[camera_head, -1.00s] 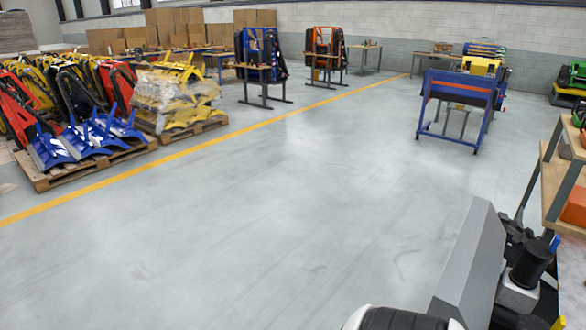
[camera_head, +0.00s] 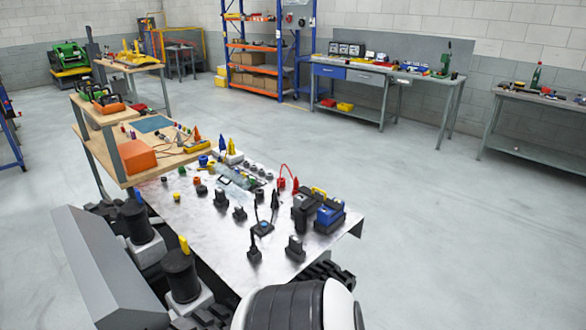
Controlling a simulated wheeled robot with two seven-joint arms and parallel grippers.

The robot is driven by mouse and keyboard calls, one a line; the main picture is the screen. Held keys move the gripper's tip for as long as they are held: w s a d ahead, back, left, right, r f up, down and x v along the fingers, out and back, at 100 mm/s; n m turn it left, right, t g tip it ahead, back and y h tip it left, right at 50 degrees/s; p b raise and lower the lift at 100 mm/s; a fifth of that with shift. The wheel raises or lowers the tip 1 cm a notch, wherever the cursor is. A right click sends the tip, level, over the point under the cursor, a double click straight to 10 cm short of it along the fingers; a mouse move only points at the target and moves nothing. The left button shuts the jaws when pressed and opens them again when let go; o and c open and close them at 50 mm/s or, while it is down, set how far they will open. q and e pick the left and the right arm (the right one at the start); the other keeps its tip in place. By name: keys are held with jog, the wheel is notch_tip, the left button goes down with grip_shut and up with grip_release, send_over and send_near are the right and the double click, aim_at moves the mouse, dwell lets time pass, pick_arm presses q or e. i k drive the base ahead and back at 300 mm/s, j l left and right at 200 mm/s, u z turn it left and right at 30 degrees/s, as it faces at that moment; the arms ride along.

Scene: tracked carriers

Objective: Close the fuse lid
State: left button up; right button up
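No part that I can clearly tell as the fuse lid shows. A metal worktop (camera_head: 205,230) in the lower middle bears several small electrical parts. A flat, partly see-through greenish piece (camera_head: 238,178) lies near its far edge; it is too small to tell whether it is a lid, or open or shut. A black-and-blue block (camera_head: 328,214) stands near the right corner, with black connectors (camera_head: 262,228) to its left. Neither gripper shows. A rounded white and black part of my own body is at the bottom edge.
A wooden bench (camera_head: 175,150) with an orange box (camera_head: 136,157) adjoins the worktop's far left. A grey slanted panel (camera_head: 105,265) and black cylinders (camera_head: 182,275) are at lower left. Farther benches (camera_head: 385,85) and an orange-blue shelf (camera_head: 262,60) line the wall. The floor at right is clear.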

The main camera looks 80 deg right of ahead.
aim_at(222, 173)
jog(key=z, duration=2.2)
jog(key=i+j+z, duration=0.2)
jog(key=j, duration=0.3)
jog(key=k, duration=0.1)
